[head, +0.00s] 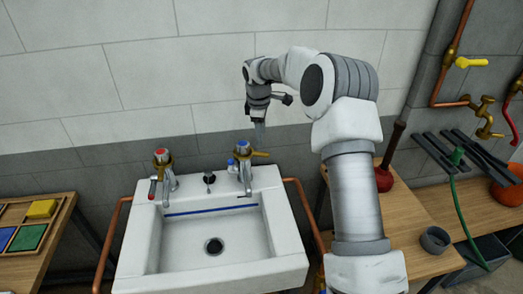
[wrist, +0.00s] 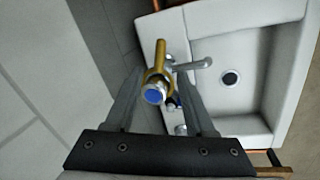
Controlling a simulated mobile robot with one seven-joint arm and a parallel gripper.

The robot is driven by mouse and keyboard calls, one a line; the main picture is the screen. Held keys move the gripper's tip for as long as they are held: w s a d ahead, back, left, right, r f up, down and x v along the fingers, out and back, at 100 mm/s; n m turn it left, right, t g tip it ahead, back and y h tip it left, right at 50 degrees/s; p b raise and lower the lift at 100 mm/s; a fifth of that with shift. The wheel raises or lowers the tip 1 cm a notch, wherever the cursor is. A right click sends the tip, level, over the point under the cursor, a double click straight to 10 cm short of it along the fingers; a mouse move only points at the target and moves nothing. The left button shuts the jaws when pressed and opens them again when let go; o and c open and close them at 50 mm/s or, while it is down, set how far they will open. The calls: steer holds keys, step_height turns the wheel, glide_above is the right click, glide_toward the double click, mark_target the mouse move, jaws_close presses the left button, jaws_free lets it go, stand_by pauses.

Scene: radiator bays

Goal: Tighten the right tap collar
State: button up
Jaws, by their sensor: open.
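The right tap (head: 245,176) stands at the back right of the white sink (head: 290,225). It has a blue cap (wrist: 153,96) and a brass collar (head: 259,154) with an arm sticking out to the right in the head view. In the wrist view the brass collar (wrist: 160,58) shows behind the cap, its arm pointing up. My gripper (head: 260,138) is above the right tap, pointing down. Its fingers are open, one on each side of the cap and collar in the wrist view (wrist: 160,76), with nothing held. I cannot tell the exact height gap.
The left tap (head: 163,176) with a red cap also has a brass collar. A small blue-topped item (head: 232,165) stands close beside the right tap. The tiled wall (head: 170,100) is close behind. A wooden bench (head: 405,225) stands to the right.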

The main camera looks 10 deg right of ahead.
mark_target(262, 153)
steer(key=f, duration=0.3)
steer(key=w+f, duration=0.1)
steer(key=f, duration=0.4)
steer(key=shift+w+d+f, duration=0.3)
steer(key=shift+f, duration=0.05)
jaws_close()
stand_by(0.9)
